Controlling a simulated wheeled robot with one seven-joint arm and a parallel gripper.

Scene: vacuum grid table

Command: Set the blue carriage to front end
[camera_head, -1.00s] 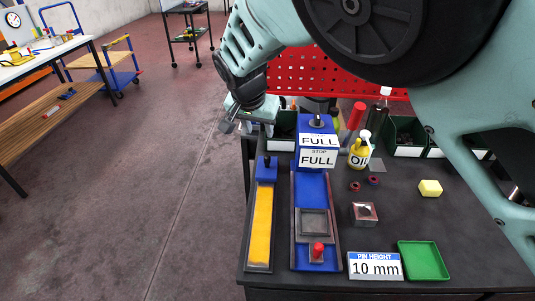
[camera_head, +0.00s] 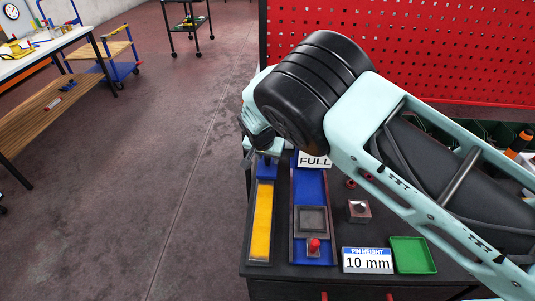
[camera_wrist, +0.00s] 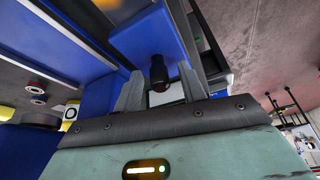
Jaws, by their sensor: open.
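The blue carriage (camera_head: 266,171) sits at the far end of the narrow left track, with a yellow strip (camera_head: 261,222) filling the track towards the near edge. In the wrist view the blue carriage (camera_wrist: 147,38) shows with its dark knob (camera_wrist: 158,72) standing out between my two fingers. My gripper (camera_wrist: 160,84) is open, with one finger on each side of the knob; I cannot tell whether either touches it. In the head view my gripper (camera_head: 252,155) is over the far end of the track, partly hidden by my arm, and the knob is hidden.
A blue-bedded fixture (camera_head: 310,187) with a FULL sign (camera_head: 314,161) and a red knob (camera_head: 314,245) stands right of the track. A metal block (camera_head: 358,210), a PIN HEIGHT sign (camera_head: 368,261) and a green tray (camera_head: 412,255) lie further right. Floor is open to the left.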

